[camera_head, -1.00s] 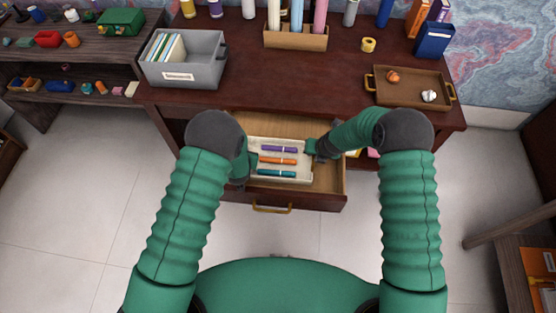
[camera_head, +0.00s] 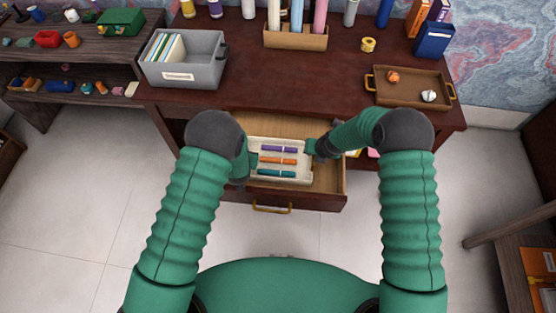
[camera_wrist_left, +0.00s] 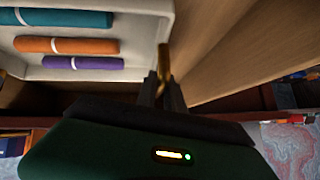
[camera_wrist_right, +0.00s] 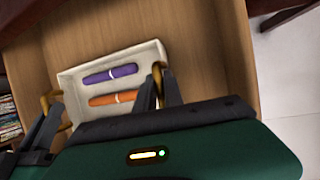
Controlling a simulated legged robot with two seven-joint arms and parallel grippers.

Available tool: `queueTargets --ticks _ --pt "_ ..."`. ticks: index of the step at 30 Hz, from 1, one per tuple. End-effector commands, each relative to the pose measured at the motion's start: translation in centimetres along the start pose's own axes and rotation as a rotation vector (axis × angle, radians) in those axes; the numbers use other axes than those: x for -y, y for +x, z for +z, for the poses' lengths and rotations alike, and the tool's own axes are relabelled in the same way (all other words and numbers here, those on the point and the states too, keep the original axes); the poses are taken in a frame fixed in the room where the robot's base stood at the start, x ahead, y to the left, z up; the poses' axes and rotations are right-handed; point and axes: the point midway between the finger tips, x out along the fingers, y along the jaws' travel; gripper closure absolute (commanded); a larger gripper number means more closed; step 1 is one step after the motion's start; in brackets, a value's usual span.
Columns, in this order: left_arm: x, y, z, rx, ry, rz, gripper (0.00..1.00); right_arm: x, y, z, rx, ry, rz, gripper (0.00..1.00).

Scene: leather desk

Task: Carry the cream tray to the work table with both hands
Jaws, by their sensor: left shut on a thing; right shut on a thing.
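The cream tray (camera_head: 309,176) is in or just above the open drawer (camera_head: 329,178) of the desk; I cannot tell whether it touches the drawer floor. My left gripper (camera_head: 249,166) is shut on the brass handle (camera_wrist_left: 164,58) at the tray's left end. My right gripper (camera_head: 313,150) is shut on the handle at the right end, which shows in the right wrist view (camera_wrist_right: 158,74). The tray looks about level.
A shelf (camera_head: 20,67) stands left, a wooden table (camera_head: 518,235) at lower right.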

Motion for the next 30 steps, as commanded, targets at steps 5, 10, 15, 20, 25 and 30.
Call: queueTargets --ticks 5,10,15,20,25,30 --pt "0.1 -0.4 -0.5 -0.001 0.0 0.0 1.0 -0.1 -0.6 0.3 0.002 0.0 0.0 1.0" --pt "0.6 -2.0 -2.0 -0.001 0.0 0.0 1.0 -0.6 -2.6 1.2 0.003 0.0 0.0 1.0" --pt "1.0 -3.5 -3.5 -0.001 0.0 0.0 1.0 -1.0 -4.6 2.0 0.002 0.0 0.0 1.0" --pt "1.0 -3.5 -3.5 0.0 0.001 0.0 1.0 -1.0 -4.6 2.0 0.001 0.0 0.0 1.0" --pt "1.0 -3.4 -3.5 0.0 0.001 0.0 1.0 -1.0 -4.5 2.0 0.001 0.0 0.0 1.0" --pt "1.0 -3.5 -3.5 0.0 0.0 0.0 1.0 -1.0 -4.6 2.0 0.002 0.0 0.0 1.0"
